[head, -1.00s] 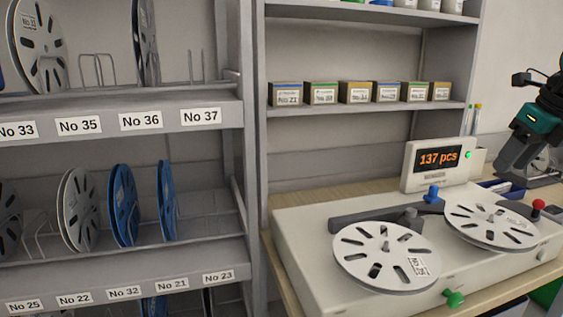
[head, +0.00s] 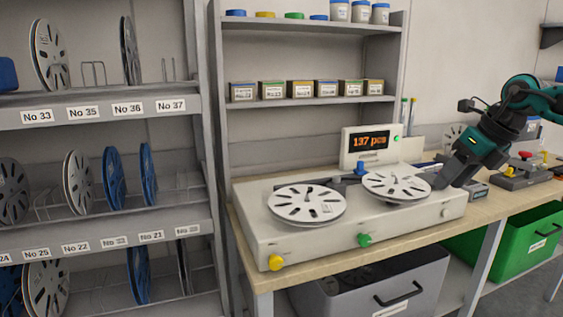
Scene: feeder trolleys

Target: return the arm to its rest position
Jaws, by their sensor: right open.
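My right arm (head: 497,128), dark with teal parts, comes in from the right edge of the head view. Its right gripper (head: 446,175) points down and left, just right of the right-hand white reel (head: 392,184) on the counting machine (head: 300,235). The gripper is open, with nothing seen in it. I cannot tell how far above the machine or bench its fingertips are. A second white reel (head: 306,203) lies flat on the machine's left side. The display (head: 370,141) reads "137 pcs". My left gripper is not in view.
A grey reel rack (head: 110,110) with numbered labels stands at left. Shelves (head: 315,102) with small boxes rise behind the machine. A grey device (head: 522,172) stands on the bench (head: 482,212) right of the gripper. A grey bin (head: 375,285) and a green bin (head: 525,235) sit below.

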